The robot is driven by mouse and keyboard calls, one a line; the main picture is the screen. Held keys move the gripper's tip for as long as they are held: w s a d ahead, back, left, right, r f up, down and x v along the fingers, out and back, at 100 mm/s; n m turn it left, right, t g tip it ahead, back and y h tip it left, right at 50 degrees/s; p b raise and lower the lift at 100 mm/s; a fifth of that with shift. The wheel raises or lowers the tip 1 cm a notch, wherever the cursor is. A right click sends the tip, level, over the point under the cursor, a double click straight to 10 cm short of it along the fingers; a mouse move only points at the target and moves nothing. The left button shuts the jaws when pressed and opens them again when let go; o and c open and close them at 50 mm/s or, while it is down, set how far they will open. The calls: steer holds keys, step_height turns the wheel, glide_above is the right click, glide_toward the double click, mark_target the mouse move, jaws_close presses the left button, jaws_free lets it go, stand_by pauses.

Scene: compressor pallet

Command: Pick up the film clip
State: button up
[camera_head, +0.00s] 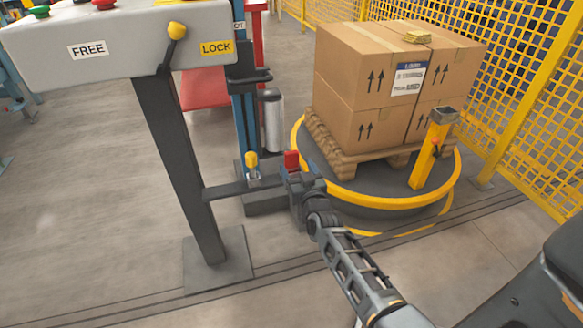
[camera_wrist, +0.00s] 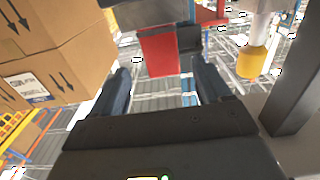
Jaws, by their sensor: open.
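A small red block (camera_head: 291,160), which looks like the film clip, shows at the far end of my gripper (camera_head: 295,182) in the head view. In the wrist view the red block (camera_wrist: 158,54) appears in line with the gap between the two fingers of my gripper (camera_wrist: 160,80). The fingers are apart, with a visible gap on each side of the block. I cannot tell how far the block's lower end reaches between them. A dark part adjoins the block at its upper right in the wrist view.
A yellow knob (camera_head: 251,159) stands just left of the red block. The FREE/LOCK panel (camera_head: 120,45) and its dark post (camera_head: 180,165) stand left. Cartons (camera_head: 360,75) sit on a pallet on the round turntable (camera_head: 375,205) to the right. Yellow mesh fencing (camera_head: 535,90) stands behind.

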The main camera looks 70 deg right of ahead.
mark_target(292, 159)
steer(key=shift+b+x, duration=0.65)
steer(key=shift+x, duration=2.05)
steer(key=shift+w+a, duration=0.1)
steer(key=shift+c, duration=0.4)
steer(key=c, duration=1)
steer(key=shift+r, duration=0.15)
